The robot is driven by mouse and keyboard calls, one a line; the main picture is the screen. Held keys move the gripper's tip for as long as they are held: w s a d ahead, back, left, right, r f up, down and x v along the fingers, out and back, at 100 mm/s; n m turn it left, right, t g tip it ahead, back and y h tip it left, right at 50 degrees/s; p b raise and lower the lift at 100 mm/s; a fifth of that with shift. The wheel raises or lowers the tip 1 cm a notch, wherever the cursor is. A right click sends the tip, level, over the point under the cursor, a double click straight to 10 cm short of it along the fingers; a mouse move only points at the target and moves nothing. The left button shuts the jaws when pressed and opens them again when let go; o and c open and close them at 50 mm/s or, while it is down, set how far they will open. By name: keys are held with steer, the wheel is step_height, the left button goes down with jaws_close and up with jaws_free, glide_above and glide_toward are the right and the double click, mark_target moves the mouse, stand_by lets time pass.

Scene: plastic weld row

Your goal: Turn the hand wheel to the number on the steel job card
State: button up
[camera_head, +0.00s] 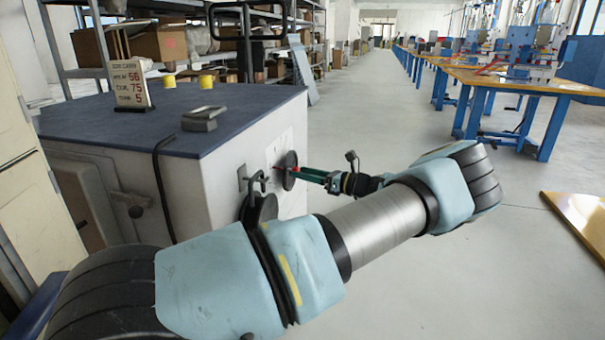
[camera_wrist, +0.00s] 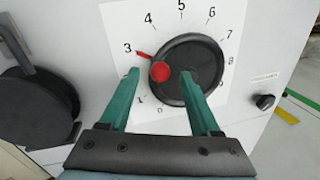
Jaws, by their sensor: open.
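The hand wheel (camera_wrist: 203,62) is a black disc on a white dial plate, with a red knob (camera_wrist: 159,71) at its left side. A red pointer (camera_wrist: 143,54) beside the knob points close to the 3. Numbers run clockwise around the dial; the 2 is hidden behind a finger.
The cabinet (camera_head: 200,185) has a dark blue top with a grey block (camera_head: 203,118) on it. A second black round part with a handle (camera_wrist: 35,105) lies left of the dial, and a small black knob (camera_wrist: 265,102) lies right.

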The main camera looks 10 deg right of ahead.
steer(key=shift+w+a, duration=0.2)
steer(key=shift+a, duration=0.1)
steer(key=shift+c, duration=0.2)
jaws_close()
stand_by(1.1)
